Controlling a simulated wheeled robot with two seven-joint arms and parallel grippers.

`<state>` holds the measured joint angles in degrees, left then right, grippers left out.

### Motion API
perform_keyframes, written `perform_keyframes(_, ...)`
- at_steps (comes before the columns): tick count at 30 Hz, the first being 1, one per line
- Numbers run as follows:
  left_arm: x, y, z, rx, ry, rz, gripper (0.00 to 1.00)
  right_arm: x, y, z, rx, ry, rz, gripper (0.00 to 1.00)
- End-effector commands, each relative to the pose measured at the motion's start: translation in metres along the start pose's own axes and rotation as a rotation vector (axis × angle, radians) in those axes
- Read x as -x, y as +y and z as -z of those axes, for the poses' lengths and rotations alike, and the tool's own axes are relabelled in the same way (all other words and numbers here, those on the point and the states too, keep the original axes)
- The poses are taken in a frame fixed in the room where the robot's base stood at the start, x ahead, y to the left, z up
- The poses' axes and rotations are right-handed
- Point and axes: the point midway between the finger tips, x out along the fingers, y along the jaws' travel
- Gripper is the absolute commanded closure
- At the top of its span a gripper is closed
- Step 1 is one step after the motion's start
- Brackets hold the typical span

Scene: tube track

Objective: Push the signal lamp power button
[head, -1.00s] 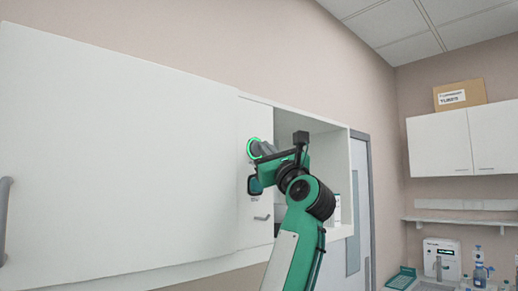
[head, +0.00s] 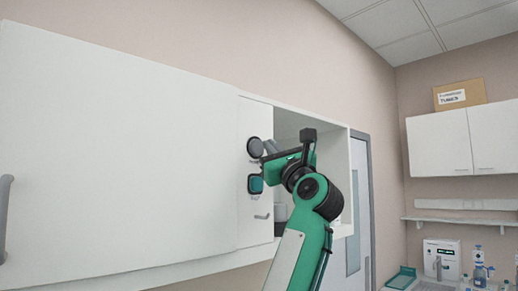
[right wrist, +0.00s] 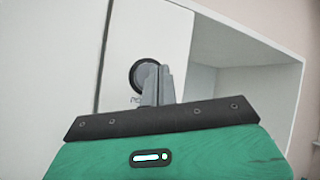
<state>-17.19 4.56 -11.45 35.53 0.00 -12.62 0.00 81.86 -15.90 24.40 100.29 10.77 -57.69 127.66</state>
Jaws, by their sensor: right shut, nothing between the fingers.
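A round dark-rimmed button with a grey face (head: 255,147) is on the narrow white panel of the wall cabinet; its ring is unlit. My right gripper (head: 270,148) is shut and empty, just right of the round button. In the right wrist view the fingers (right wrist: 157,84) overlap the right part of the round button (right wrist: 141,75); contact cannot be told. My left gripper is not in view.
A wide white door (head: 120,140) spans the left. A small handle (head: 262,217) is low on the narrow panel. An open shelf compartment (head: 290,125) lies behind my right arm. White wall cupboards (head: 465,140) and bench equipment (head: 440,258) stand at the far right.

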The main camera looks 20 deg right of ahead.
Motion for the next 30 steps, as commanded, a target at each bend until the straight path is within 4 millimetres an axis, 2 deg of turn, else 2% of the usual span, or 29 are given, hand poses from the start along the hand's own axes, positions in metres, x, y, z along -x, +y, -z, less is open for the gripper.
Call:
perform_keyframes(5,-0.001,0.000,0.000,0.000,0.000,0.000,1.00,0.003,-0.001,-0.001,0.000,-0.001,0.000,1.00)
perform_keyframes(21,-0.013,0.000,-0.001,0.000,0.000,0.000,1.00,0.043,-0.023,-0.024,-0.001,-0.003,0.001,1.00)
perform_keyframes(30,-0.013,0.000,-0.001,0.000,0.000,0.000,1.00,0.048,-0.026,-0.026,-0.001,-0.001,0.000,1.00)
